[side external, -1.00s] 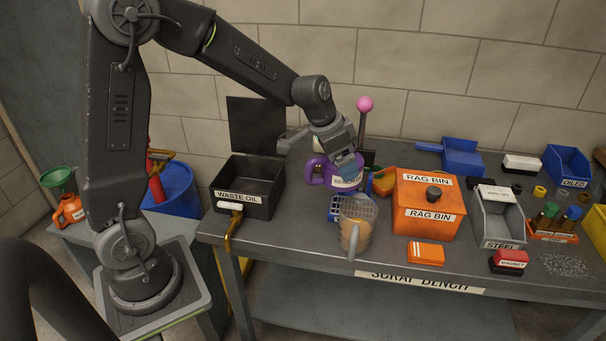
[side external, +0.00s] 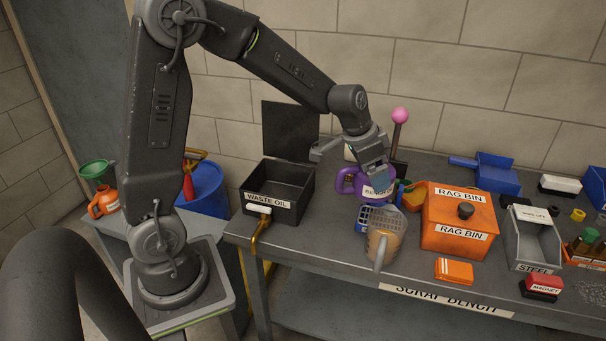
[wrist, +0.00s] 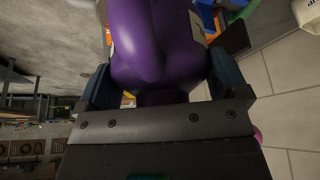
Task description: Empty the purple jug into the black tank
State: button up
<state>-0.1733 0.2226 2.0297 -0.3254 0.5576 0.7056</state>
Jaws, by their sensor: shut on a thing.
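The purple jug (side external: 348,181) stands upright on the bench, its handle to the left and a partly covered white label facing the side camera. My gripper (side external: 374,176) is shut on it from above. In the wrist view the purple jug (wrist: 160,40) fills the space between the two fingers of my gripper (wrist: 162,82). The jug's contents are hidden. The black tank (side external: 297,192), labelled WASTE OIL, sits left of the jug at the bench's left end. Its top is open, and a spigot with a white handle is at its front.
A clear measuring jug (side external: 384,243) with tan contents stands close in front of the purple jug. An orange rag bin (side external: 459,222) is to the right. A pink-knobbed lever (side external: 400,117) stands behind. Bare bench lies between the tank and the jug.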

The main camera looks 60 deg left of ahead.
jog(key=n, duration=0.1)
jog(key=a+f+n+y, duration=0.1)
jog(key=n, duration=0.1)
jog(key=s+n, duration=0.1)
jog(key=shift+a+f+n+y, duration=0.3)
jog(key=shift+y, duration=0.1)
jog(key=s+a+f+n+t+h, duration=0.1)
jog(key=s+a+f+n+h, duration=0.1)
jog(key=s+a+n+h, duration=0.2)
jog(key=s+a+f+n+t+h, duration=0.2)
jog(key=s+a+n+h, duration=0.3)
jog(key=a+n+h, duration=0.5)
jog(key=a+f+n, duration=0.1)
jog(key=a+n, duration=0.3)
jog(key=n, duration=0.4)
jog(key=shift+h, duration=0.3)
dwell(0.4)
